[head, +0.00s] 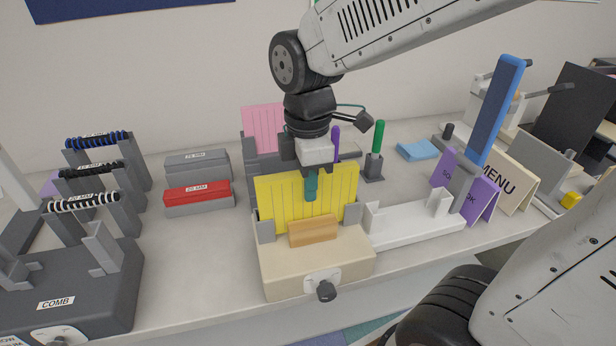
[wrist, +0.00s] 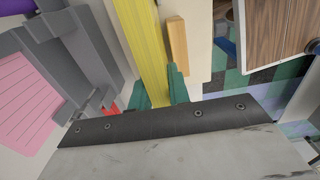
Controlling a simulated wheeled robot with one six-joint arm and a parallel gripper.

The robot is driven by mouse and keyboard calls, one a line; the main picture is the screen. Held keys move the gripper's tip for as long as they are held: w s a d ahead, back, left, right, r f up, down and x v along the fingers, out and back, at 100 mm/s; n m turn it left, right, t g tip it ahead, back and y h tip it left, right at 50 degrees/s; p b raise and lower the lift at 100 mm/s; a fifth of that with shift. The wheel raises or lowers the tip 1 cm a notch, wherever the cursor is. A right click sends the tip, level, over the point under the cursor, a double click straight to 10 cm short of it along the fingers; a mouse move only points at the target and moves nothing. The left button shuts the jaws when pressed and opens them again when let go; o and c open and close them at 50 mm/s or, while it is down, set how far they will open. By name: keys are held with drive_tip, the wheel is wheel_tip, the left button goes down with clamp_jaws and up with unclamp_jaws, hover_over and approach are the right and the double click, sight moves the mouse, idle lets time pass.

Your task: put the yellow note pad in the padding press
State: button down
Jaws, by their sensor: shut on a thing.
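The yellow note pad (head: 335,200) stands upright at the padding press, behind its wooden block (head: 313,231) and between its two grey side posts. The press has a beige base (head: 316,270) with a knob on the front. My gripper (head: 311,187) comes down from above, its teal fingers shut on the pad's upper middle. In the wrist view the yellow pad (wrist: 147,45) lies between the teal fingers (wrist: 158,88), with the wooden block (wrist: 177,44) beside it. The pad's bottom edge is partly hidden by the block, so I cannot tell whether it touches the bed.
A pink pad (head: 262,127) stands in a grey holder behind the press. A white tray-like fixture (head: 415,222) is close on the right, with purple and MENU cards (head: 506,189) beyond. Red and grey boxes (head: 198,193) and a comb binder (head: 70,285) are left.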

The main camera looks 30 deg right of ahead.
drive_tip(key=shift+f, duration=0.5)
drive_tip(key=c, duration=1.3)
unclamp_jaws()
drive_tip(key=shift+o, duration=0.2)
wheel_tip(320, 180, up, 8)
drive_tip(key=shift+f, duration=0.1)
drive_tip(key=shift+m, duration=0.6)
drive_tip(key=s+d+f+m+t, duration=0.1)
drive_tip(key=s+d+m, duration=0.5)
drive_tip(key=s+m, duration=0.6)
drive_tip(key=f+m, duration=0.1)
drive_tip(key=m, duration=0.1)
drive_tip(key=shift+f+m, duration=0.15)
drive_tip(key=shift+m, duration=0.15)
